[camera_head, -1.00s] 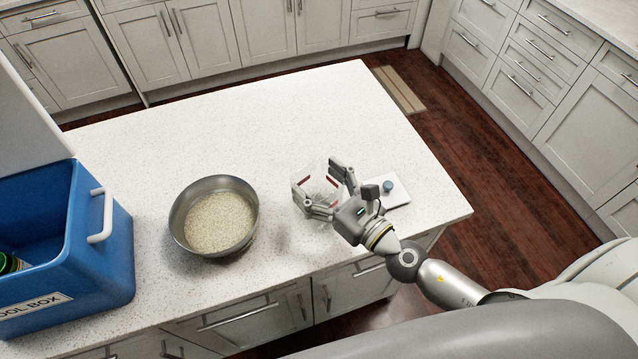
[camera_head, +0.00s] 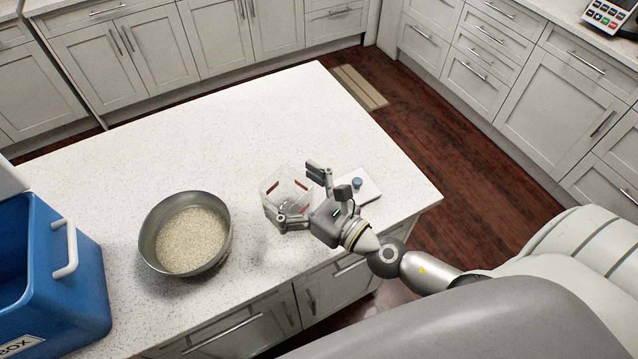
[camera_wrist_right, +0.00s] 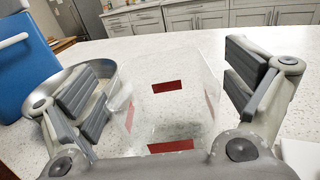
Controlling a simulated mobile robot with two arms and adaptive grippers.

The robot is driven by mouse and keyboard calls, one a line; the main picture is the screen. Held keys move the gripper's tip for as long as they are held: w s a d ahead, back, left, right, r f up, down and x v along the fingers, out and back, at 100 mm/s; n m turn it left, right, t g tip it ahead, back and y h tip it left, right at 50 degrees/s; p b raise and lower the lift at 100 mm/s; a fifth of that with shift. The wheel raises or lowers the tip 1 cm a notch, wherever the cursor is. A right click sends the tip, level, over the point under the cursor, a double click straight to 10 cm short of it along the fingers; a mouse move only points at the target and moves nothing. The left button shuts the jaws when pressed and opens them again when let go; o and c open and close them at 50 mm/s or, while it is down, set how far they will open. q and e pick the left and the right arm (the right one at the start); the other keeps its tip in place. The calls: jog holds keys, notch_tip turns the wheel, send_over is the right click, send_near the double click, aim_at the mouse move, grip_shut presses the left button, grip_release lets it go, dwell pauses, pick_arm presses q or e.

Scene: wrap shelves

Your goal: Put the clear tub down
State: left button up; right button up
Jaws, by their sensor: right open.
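The clear tub (camera_head: 283,190), see-through with red marks on its sides, stands upright on the white speckled counter (camera_head: 260,115). My right gripper (camera_head: 300,197) is open beside it, on its right and near side, with its fingers spread. In the right wrist view the clear tub (camera_wrist_right: 172,95) is between the two spread finger pads of my right gripper (camera_wrist_right: 165,90), with a gap visible at the right finger. My left gripper is not in view.
A metal bowl of pale grain (camera_head: 187,236) stands left of the tub. A blue tool box (camera_head: 80,290) is at the far left. A white board with a blue knob (camera_head: 362,187) lies right behind my right gripper. The counter's far part is clear.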

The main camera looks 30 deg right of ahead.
jog(key=b+v, duration=0.8)
jog(key=v, duration=0.3)
jog(key=shift+s, duration=0.1)
